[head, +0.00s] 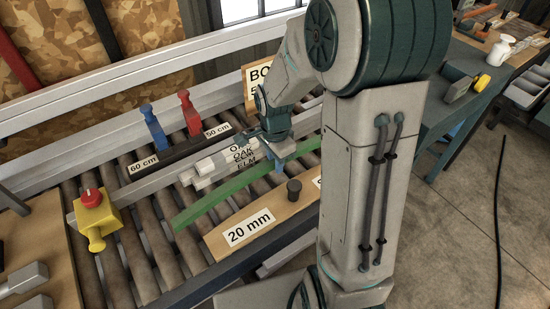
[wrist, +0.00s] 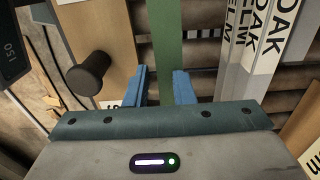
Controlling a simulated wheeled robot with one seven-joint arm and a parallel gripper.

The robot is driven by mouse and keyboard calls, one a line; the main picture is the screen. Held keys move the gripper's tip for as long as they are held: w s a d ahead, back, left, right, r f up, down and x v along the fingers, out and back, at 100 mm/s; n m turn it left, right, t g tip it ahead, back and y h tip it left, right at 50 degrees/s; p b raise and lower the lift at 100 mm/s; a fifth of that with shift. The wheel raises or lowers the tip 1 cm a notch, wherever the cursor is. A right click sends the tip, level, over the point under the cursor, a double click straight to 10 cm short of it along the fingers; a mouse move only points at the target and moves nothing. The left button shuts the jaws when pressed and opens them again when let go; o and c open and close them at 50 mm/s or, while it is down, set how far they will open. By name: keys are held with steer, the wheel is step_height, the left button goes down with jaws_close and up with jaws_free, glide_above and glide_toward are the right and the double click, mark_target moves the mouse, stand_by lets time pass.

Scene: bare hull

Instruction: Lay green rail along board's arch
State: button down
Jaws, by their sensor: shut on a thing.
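The green rail (head: 215,198) is a long flat strip lying diagonally over the rollers in the head view. In the wrist view the rail (wrist: 167,45) runs between the blue fingers of my gripper (wrist: 161,78). My gripper (head: 279,164) is shut on the rail near its right part; the fingertips are partly hidden in the head view. The wooden board (head: 268,222) with a "20 mm" label and a dark round knob (head: 294,189) lies in front of the rail. The knob also shows in the wrist view (wrist: 88,72). I cannot make out the board's arch.
Pale bars (head: 212,168) labelled OAK and ELM lie just behind the rail. A dark holder with blue (head: 154,130) and red (head: 190,113) clamps, marked 60 cm and 50 cm, stands further back. A yellow block with a red knob (head: 92,212) is at left.

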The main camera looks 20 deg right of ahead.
mark_target(275, 179)
steer(key=shift+f+b, duration=1.7)
steer(key=shift+f, duration=0.7)
steer(key=c, duration=1.1)
jaws_free()
steer(key=shift+c, duration=0.2)
step_height(275, 179, up, 14)
steer(key=shift+a+f, duration=0.1)
steer(key=shift+s, duration=0.1)
steer(key=s+r+n+t, duration=0.1)
steer(key=s+n+t, duration=0.1)
steer(key=s+n, duration=1.1)
steer(key=shift+s+n+t, duration=0.35)
steer(key=shift+n+t, duration=0.05)
steer(key=shift+n, duration=0.2)
